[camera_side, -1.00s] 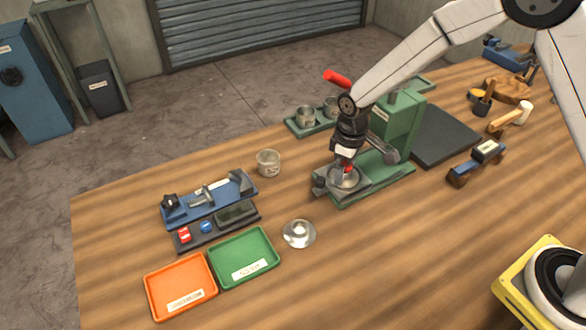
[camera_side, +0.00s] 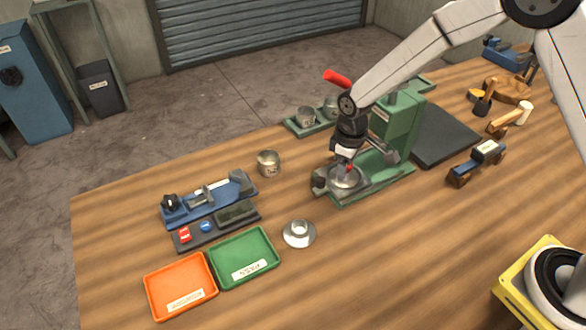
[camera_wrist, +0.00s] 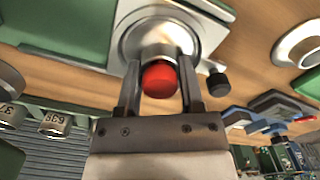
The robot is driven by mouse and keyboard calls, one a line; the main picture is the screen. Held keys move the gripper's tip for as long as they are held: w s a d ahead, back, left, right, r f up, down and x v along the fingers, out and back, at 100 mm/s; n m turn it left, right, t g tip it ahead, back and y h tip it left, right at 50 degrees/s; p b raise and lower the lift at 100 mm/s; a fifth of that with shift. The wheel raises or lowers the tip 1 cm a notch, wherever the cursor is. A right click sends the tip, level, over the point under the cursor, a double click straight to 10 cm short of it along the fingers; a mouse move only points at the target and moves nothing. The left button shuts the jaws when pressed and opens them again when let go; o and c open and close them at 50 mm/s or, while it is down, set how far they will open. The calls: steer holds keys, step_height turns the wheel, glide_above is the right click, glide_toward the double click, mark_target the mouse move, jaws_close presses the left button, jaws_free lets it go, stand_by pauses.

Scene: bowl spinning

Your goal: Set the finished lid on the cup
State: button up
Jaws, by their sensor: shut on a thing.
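A round metal lid (camera_side: 346,178) with a red knob (camera_wrist: 159,80) sits at the front of the green press-like machine (camera_side: 398,125). My gripper (camera_wrist: 160,85) is shut on the knob, one finger on each side. In the side view my gripper (camera_side: 347,160) points down over the lid. I cannot tell whether the lid rests on the machine or is just clear of it. A metal cup (camera_side: 268,163) with a label stands upright on the table, left of the machine and apart from my gripper.
A flanged metal part (camera_side: 299,234) lies in front. A green tray (camera_side: 270,250) and an orange tray (camera_side: 181,312) are at front left, below a blue fixture (camera_side: 182,212). More cups (camera_side: 305,117) stand on a rack behind. Bare table lies between the cup and the machine.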

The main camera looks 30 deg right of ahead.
mark_target(338, 182)
steer(key=shift+r, duration=0.25)
steer(key=shift+r, duration=2.25)
steer(key=shift+s+a+r+m, duration=0.5)
steer(key=shift+a+m, duration=0.2)
steer(key=shift+m, duration=0.2)
steer(key=shift+s+a+r+m, duration=0.1)
steer(key=shift+a+r+m, duration=0.35)
steer(key=shift+a+m, duration=0.2)
steer(key=w+a+r+n, duration=0.1)
steer(key=w+a+r, duration=0.1)
steer(key=w+a, duration=0.3)
steer(key=w+a+r+n, duration=0.2)
steer(key=w+a, duration=0.3)
steer(key=w, duration=0.4)
steer(key=shift+w+a+r, duration=0.2)
steer(key=shift+a+r, duration=0.15)
steer(key=shift+r, duration=0.2)
